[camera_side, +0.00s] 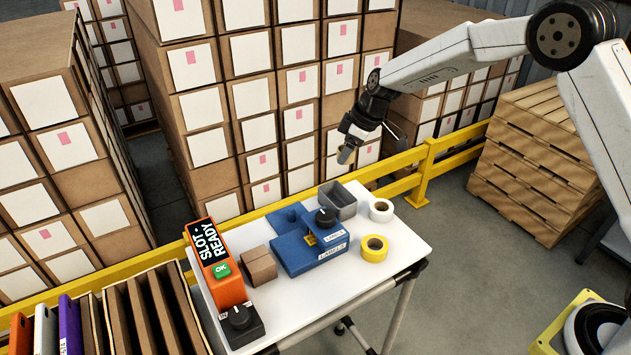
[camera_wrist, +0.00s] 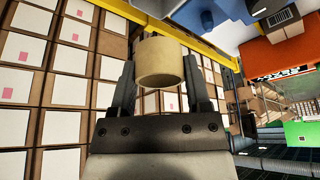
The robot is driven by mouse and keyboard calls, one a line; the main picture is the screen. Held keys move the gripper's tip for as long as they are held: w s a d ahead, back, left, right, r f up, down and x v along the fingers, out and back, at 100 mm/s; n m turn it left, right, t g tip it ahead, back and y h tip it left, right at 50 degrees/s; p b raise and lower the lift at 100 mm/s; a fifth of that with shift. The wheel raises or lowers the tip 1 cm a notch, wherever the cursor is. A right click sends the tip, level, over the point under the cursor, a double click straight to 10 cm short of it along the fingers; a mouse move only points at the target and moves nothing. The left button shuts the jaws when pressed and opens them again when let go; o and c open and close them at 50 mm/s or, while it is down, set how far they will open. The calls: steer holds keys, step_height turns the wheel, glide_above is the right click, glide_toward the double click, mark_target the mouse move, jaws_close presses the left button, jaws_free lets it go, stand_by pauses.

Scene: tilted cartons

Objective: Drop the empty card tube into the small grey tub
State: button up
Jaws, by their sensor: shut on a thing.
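The card tube (camera_side: 344,156) is a short tan cylinder. My gripper (camera_side: 349,146) is shut on it and holds it in the air above the far part of the white table. In the wrist view the tube (camera_wrist: 160,62) sits between the two dark fingers, its body sticking out beyond their tips. The small grey tub (camera_side: 346,212) stands on the table at the far right, open at the top. The tube hangs above the tub in the side view, with a clear gap between them. The tub is not recognisable in the wrist view.
A white roll (camera_side: 381,210) stands close right of the tub, and a yellow tape roll (camera_side: 374,248) nearer the front. A blue label machine (camera_side: 310,250) is left of the tub. A cardboard box (camera_side: 259,267) and orange device (camera_side: 215,265) stand further left. A yellow rail (camera_side: 440,155) runs behind.

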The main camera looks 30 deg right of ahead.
steer(key=shift+f, duration=2.55)
steer(key=o, duration=1.3)
steer(key=shift+c, duration=0.2)
steer(key=shift+r, duration=0.15)
steer(key=v, duration=0.7)
steer(key=shift+r, duration=0.2)
steer(key=shift+s+d, duration=0.1)
steer(key=shift+s, duration=0.15)
